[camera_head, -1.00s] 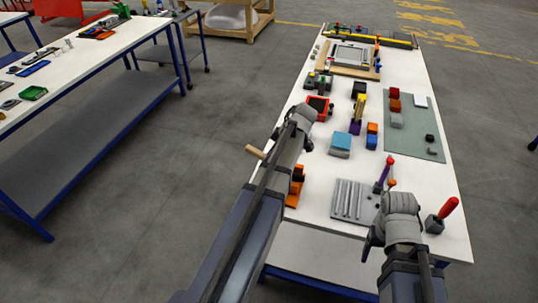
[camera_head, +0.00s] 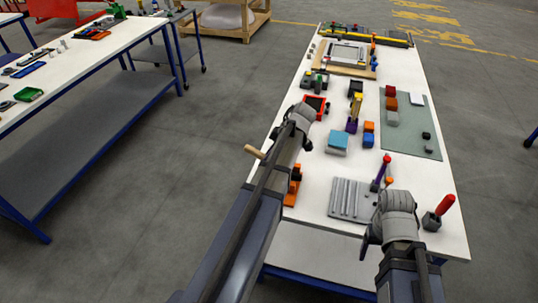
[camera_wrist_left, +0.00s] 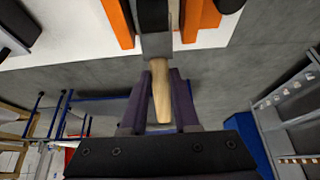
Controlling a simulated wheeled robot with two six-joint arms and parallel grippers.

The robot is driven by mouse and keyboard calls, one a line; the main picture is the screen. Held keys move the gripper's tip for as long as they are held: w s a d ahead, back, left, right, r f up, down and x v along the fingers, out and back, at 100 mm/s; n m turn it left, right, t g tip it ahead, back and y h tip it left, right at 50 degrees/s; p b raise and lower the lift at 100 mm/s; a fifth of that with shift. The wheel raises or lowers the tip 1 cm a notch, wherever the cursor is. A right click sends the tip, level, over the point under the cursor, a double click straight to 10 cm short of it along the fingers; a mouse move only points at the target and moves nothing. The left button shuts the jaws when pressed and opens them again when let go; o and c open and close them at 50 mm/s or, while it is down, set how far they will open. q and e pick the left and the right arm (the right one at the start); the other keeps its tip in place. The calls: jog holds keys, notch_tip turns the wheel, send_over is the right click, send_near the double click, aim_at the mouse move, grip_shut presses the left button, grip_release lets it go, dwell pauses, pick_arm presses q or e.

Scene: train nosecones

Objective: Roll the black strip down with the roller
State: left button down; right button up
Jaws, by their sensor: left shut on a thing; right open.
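My left gripper (camera_wrist_left: 161,78) is shut on the light wooden handle of the roller (camera_wrist_left: 161,97), between two purple fingers. A grey metal piece continues from the handle toward a dark part between orange uprights (camera_wrist_left: 119,20) at the top of the left wrist view. Whether the roller touches the orange piece I cannot tell. In the head view the wooden handle (camera_head: 254,151) sticks out left of my left arm, beyond the table edge. My right gripper (camera_head: 371,240) is open by the table's front edge, its fingers partly hidden. I cannot make out the black strip.
A grey frame (camera_head: 349,54) lies at the far end.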

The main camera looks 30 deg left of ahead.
pick_arm(q)
jog(key=shift+w+d, duration=0.1)
jog(key=shift+d, duration=0.2)
dwell(0.4)
jog(key=shift+d, duration=0.25)
jog(key=shift+w+d, duration=0.1)
jog(key=shift+d, duration=0.1)
dwell(0.5)
jog(key=shift+d, duration=0.3)
jog(key=shift+w+d, duration=0.1)
jog(key=shift+d, duration=0.15)
dwell(1.0)
jog(key=shift+w+d, duration=0.1)
jog(key=shift+d, duration=0.2)
jog(key=shift+w+d, duration=0.1)
jog(key=shift+d, duration=0.25)
dwell(0.6)
jog(key=shift+d, duration=0.25)
dwell(0.5)
